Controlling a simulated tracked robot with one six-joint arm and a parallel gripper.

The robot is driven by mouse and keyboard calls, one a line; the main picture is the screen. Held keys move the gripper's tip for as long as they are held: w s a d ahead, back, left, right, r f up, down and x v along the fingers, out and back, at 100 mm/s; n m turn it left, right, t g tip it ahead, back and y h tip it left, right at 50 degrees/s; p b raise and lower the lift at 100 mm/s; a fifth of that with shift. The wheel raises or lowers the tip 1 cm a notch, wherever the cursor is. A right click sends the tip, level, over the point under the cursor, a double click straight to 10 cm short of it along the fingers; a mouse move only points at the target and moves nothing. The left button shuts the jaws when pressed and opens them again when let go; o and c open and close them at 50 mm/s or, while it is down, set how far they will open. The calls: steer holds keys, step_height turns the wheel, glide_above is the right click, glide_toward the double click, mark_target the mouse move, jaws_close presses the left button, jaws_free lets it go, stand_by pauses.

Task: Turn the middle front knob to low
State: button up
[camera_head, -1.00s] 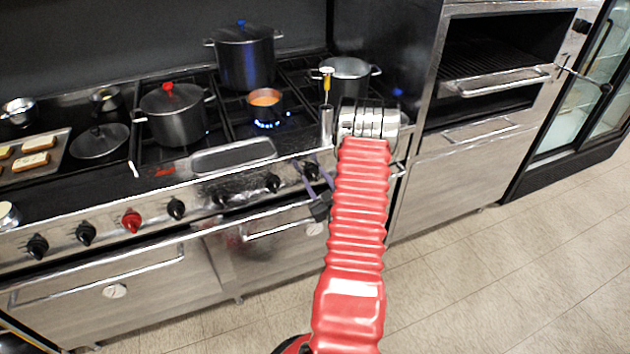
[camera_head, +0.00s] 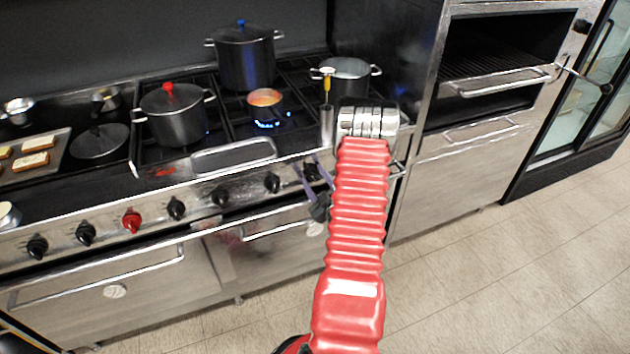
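A row of knobs runs along the steel front panel of the stove (camera_head: 150,222). Most are black, such as the knobs at the middle (camera_head: 220,197) and right of the row (camera_head: 273,183); one is red (camera_head: 131,221). Which of them is the middle front knob is not marked. My red arm with its metal joint reaches up to the stove's right end. My gripper (camera_head: 309,160), small in this view, has two purplish fingers apart, pointing at the panel around the rightmost black knob (camera_head: 312,171). Contact with that knob cannot be told.
Pots with red (camera_head: 176,122) and blue (camera_head: 245,60) lid knobs and an open pot (camera_head: 345,78) stand on the grates. Oven handles (camera_head: 100,278) project below the panel. Floor at right is clear.

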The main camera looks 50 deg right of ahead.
steer(key=o, duration=0.4)
steer(key=shift+c, duration=0.2)
steer(key=shift+f, duration=0.1)
steer(key=shift+s, duration=0.15)
steer(key=v, duration=1.3)
steer(key=shift+s+a, duration=0.2)
steer(key=shift+a, duration=0.1)
